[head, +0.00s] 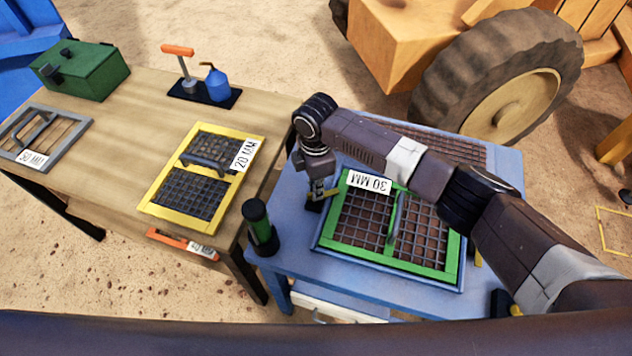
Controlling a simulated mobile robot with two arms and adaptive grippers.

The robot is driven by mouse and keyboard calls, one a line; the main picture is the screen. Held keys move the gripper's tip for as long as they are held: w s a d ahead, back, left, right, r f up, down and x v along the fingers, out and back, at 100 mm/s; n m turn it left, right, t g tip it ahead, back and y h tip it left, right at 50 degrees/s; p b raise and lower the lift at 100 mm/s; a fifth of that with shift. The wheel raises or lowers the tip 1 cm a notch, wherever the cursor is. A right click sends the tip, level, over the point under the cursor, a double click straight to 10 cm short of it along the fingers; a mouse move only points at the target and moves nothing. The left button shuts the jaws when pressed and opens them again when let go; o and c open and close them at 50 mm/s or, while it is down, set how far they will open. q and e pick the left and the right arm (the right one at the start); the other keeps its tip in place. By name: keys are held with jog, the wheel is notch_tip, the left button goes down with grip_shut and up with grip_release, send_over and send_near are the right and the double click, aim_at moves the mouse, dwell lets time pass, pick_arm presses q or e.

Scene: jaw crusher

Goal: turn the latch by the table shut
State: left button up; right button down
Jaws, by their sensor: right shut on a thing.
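The green-framed 30 MM screen (345,235) lies in the blue machine top (285,225). The latch by the table, a small yellow piece (314,207), is at the screen's left edge, on the side facing the wooden table. My right gripper (318,192) points down there and is shut on the latch. The fingers hide part of it, so its exact angle is hard to tell. A second yellow latch (478,257) shows at the screen's right edge, partly behind my right arm. My left gripper is not in view.
The wooden table (125,130) holds a yellow-framed 20 MM screen (165,165), a grey-framed screen (80,132), a green box (85,70) and a blue oil can (217,84). A large wheel (500,75) is behind.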

jog(key=m+p, duration=0.2)
jog(key=m, duration=0.1)
jog(key=m+p, duration=0.1)
jog(key=shift+a+r, duration=0.1)
jog(key=shift+r, duration=0.15)
jog(key=shift+f+m+p, duration=0.1)
jog(key=shift+m+p, duration=0.85)
jog(key=shift+m, duration=0.75)
jog(key=c, duration=2.1)
grip_release()
jog(key=shift+f, duration=0.1)
notch_tip(320, 180, up, 12)
jog(key=shift+r, duration=0.1)
